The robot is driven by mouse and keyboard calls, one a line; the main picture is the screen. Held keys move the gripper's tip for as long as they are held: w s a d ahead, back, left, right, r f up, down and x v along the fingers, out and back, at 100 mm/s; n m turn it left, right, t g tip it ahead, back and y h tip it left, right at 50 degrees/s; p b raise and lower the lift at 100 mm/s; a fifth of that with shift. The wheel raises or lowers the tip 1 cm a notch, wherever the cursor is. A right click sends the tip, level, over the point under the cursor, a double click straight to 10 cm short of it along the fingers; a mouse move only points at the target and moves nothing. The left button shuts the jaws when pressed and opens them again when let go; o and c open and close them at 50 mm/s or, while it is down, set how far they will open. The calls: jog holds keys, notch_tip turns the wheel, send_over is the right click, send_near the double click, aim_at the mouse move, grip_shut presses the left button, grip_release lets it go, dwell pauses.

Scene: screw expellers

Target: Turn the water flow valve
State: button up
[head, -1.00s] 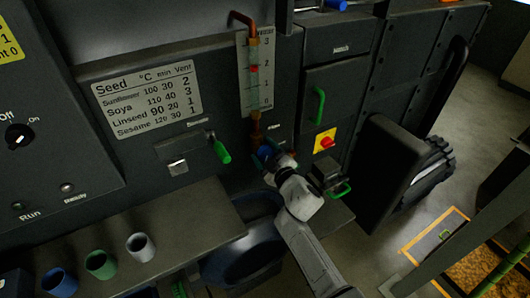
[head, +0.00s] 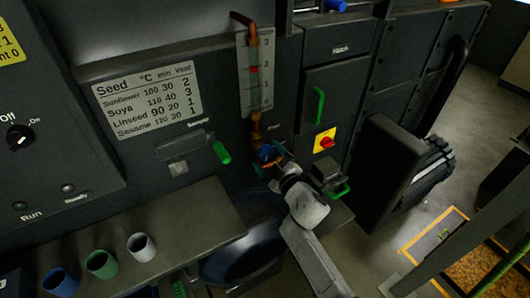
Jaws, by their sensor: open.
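The water flow valve has a blue handle (head: 267,153) at the foot of the copper pipe (head: 256,127), below the upright flow gauge. In the head view, my gripper (head: 273,163) is open just below and to the right of the blue handle, very close to it. Its fingers are small and dark here, so I cannot tell whether they touch the handle. My pale wrist and forearm come up from the lower right and hide part of the panel behind.
A green handle (head: 221,152) sits left of the valve. A red and yellow switch (head: 326,141) and a green hatch handle (head: 318,104) are to the right. A ledge (head: 190,222) with three cups juts out at the lower left.

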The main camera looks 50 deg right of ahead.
jog(key=v, duration=0.8)
dwell(0.4)
jog(key=shift+s, duration=0.1)
jog(key=s+a+f+m+g, duration=0.2)
jog(key=s+f+m+g, duration=0.45)
jog(key=s+g, duration=0.25)
jog(key=s+a+f+g+y, duration=0.2)
jog(key=s+a+g+y, duration=0.2)
jog(key=s+a+g, duration=0.3)
jog(key=s+a+n, duration=0.1)
jog(key=s+a, duration=0.4)
jog(key=s, duration=0.2)
jog(key=shift+s+f+y, duration=0.15)
jog(key=shift+s+y, duration=0.15)
jog(key=shift+y, duration=0.1)
